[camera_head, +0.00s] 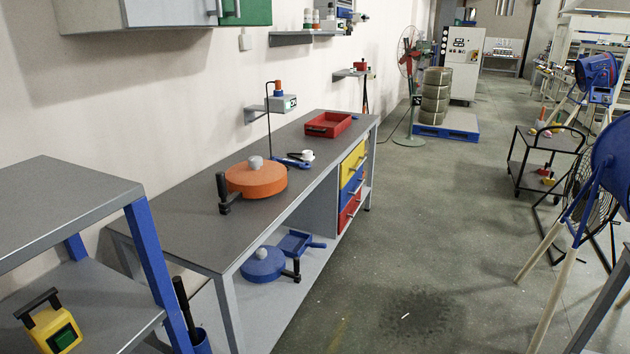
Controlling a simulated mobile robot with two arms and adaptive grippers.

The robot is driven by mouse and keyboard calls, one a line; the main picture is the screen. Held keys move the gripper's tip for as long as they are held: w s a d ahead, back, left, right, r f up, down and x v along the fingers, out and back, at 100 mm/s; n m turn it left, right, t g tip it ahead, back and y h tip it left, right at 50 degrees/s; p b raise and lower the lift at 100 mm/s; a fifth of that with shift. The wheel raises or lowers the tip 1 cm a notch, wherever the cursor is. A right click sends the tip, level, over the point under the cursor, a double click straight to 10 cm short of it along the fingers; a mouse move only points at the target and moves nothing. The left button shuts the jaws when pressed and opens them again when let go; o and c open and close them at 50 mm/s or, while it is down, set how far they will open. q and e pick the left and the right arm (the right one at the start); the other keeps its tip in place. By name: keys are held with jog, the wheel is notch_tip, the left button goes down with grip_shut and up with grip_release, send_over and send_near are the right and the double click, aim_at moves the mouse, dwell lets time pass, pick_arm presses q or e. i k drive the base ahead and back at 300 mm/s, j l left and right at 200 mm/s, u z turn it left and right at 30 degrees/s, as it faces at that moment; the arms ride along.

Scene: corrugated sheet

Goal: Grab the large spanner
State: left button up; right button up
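A small blue elongated tool (291,163) lies on the grey workbench (180,222), just right of an orange round lidded pot (262,181). It may be a spanner, but it is too small to be sure. A small white item (307,155) sits right beside it; I cannot tell what it is. No other clear spanner shows. Neither of my grippers is in view.
A red tray (328,125) stands at the bench's far end. Yellow, blue and red drawers (352,183) are below. A blue pot (262,263) sits on the lower shelf. A grey table (60,205) is at left, a blue fan (605,175) at right. The middle floor is clear.

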aim_at(302, 165)
jog(key=i+u, duration=0.2)
jog(key=i, duration=0.2)
jog(key=i+l+u, duration=0.2)
jog(key=i, duration=0.2)
jog(key=i+l+u, duration=0.2)
jog(key=u, duration=0.25)
jog(key=i+l+u, duration=0.3)
jog(key=u, duration=0.15)
